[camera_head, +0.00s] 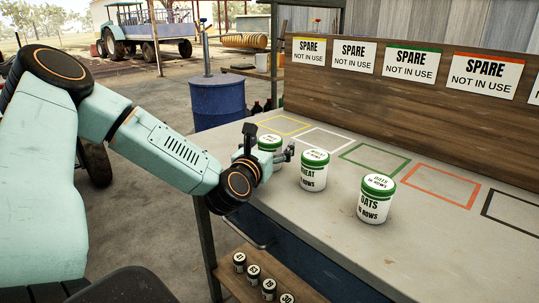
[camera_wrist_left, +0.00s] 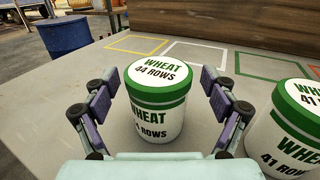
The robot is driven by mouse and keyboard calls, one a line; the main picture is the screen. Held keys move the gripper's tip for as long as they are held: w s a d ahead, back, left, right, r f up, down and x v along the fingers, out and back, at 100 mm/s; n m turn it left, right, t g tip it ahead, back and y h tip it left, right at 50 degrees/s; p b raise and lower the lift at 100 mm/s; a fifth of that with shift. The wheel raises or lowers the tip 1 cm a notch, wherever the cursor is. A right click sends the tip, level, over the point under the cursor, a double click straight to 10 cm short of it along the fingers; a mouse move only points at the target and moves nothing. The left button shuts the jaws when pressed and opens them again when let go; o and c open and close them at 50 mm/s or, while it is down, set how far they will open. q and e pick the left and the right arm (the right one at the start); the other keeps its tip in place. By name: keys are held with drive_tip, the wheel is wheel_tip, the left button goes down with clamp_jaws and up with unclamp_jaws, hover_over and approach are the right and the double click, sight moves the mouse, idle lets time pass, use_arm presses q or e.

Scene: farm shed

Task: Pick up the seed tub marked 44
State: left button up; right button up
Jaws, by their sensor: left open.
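The seed tub marked 44 (camera_wrist_left: 157,110), white with a green-rimmed lid reading WHEAT 44 ROWS, stands upright on the bench in the left wrist view. My left gripper (camera_wrist_left: 159,84) is open, with one finger on each side of this tub; gaps show between the fingers and its wall. In the head view this tub (camera_head: 269,142) is the leftmost, partly hidden by my left gripper (camera_head: 271,150). A second wheat tub, marked 41 (camera_wrist_left: 286,130), stands close to the right finger; it also shows in the head view (camera_head: 313,177). My right gripper is not in view.
An oats tub (camera_head: 374,206) stands farther right on the grey bench (camera_head: 425,255). Empty coloured outlines, such as the green one (camera_head: 374,158), lie along the back below SPARE signs (camera_head: 410,64). Several small numbered jars (camera_head: 253,272) sit on a lower shelf. A blue drum (camera_head: 217,102) stands beyond the bench.

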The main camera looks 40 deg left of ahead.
use_arm(q)
drive_tip(key=shift+c, duration=0.3)
drive_tip(key=c, duration=1.3)
